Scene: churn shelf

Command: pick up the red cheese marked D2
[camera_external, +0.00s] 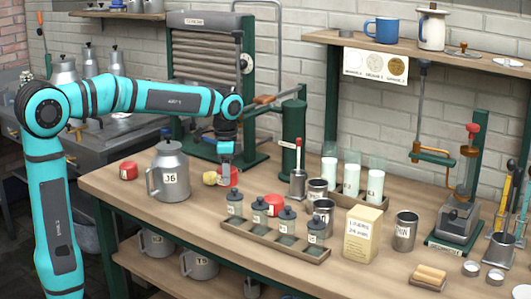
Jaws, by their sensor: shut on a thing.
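My gripper (226,158) points down over the back left part of the wooden table. It is shut on a red cheese (230,179), which shows just below the fingers. I cannot read a mark on it from here. A yellow cheese (210,178) lies just to its left, close against it in the picture. Another red cheese (128,171) with a white label lies at the table's left end. A further red round piece (274,204) shows among the small grey canisters. Their labels are too small to read.
A grey can marked J6 (168,172) stands left of my gripper. A green press post (293,140) stands close on the right. A wooden tray (262,243) of grey canisters lies in front, with milk glasses (351,180) farther right. The table's front left is clear.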

